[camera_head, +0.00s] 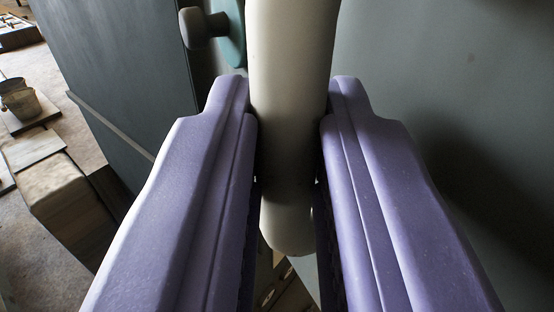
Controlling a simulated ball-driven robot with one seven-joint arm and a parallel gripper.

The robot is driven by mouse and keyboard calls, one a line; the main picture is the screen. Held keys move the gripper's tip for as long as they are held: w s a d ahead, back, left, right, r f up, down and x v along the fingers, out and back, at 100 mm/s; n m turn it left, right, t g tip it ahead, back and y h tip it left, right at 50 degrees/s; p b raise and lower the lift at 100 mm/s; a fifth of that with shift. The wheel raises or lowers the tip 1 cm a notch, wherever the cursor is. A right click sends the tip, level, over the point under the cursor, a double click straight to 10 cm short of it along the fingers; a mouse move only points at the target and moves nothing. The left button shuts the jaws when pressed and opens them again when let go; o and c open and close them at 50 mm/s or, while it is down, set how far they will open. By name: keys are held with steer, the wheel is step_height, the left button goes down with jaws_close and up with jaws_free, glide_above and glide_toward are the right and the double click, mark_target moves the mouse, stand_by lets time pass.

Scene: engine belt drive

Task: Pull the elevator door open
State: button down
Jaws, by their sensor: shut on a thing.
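My gripper (289,150) has two purple fingers reaching up from the bottom of the view. It is shut on a thick cream-white upright handle bar (291,60), with one finger along each side. The bar runs out of the top of the view and its rounded lower end shows between the fingers. Behind it on the right is a smooth grey-green panel (460,60), which looks like the elevator door. The point where the bar joins the panel is hidden.
A dark grey panel (120,80) stands at the left. Wooden blocks (65,195) and a bucket (22,100) sit on the pale floor at far left.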

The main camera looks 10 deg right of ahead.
steer(key=shift+w+d+r, duration=0.2)
steer(key=shift+w+r, duration=0.15)
steer(key=shift+r, duration=0.15)
steer(key=c, duration=1.3)
jaws_free()
steer(key=shift+o, duration=0.9)
steer(key=shift+w+d+f, duration=0.2)
steer(key=shift+w+f, duration=0.05)
steer(key=shift+w, duration=0.3)
steer(key=shift+s+a+f, duration=0.15)
steer(key=shift+s+a, duration=0.1)
steer(key=shift+s, duration=0.1)
steer(key=s+a, duration=0.1)
steer(key=s, duration=0.6)
steer(key=shift+s+p, duration=0.3)
steer(key=shift+s, duration=0.05)
steer(key=shift+a, duration=0.1)
